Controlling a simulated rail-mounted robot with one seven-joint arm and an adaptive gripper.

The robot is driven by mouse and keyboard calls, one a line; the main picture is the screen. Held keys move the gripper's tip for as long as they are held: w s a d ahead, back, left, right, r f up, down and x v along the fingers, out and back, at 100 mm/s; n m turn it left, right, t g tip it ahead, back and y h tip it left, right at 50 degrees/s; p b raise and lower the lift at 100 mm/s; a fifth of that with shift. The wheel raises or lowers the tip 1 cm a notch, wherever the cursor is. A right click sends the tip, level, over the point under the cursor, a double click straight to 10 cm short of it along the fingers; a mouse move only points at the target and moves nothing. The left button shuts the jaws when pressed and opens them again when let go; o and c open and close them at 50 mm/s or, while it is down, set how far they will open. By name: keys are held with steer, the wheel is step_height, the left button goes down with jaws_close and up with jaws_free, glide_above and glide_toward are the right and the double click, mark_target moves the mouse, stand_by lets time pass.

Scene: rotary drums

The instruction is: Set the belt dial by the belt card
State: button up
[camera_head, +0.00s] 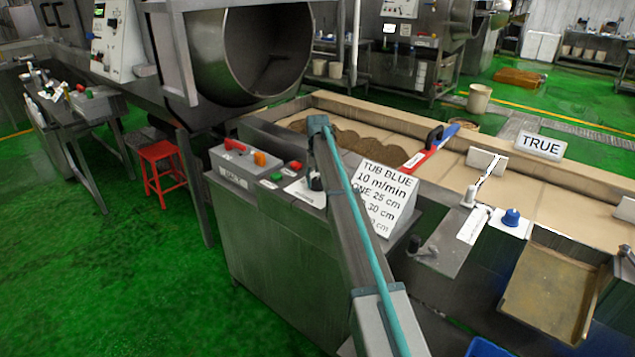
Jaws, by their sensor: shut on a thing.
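The belt card (376,192) is a white tilted sign on the steel console. It reads "TUB BLUE", "10 m/min", then lines with "25 cm" and "30 cm"; its left edge and last line are partly covered. A dark knob (315,182) stands on a white plate just left of the card, partly behind a long grey and teal beam. A blue knob (511,217) stands on another white plate to the right. I cannot tell which knob is the belt dial, nor read either setting.
The beam (362,235) crosses in front of the console (262,255). Green and red buttons lie left of it. A red stool (162,165) stands left on open green floor.

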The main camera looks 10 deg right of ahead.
mark_target(318, 179)
steer(key=o, duration=1.2)
steer(key=shift+c, duration=0.2)
steer(key=shift+r, duration=0.1)
step_height(318, 179, up, 12)
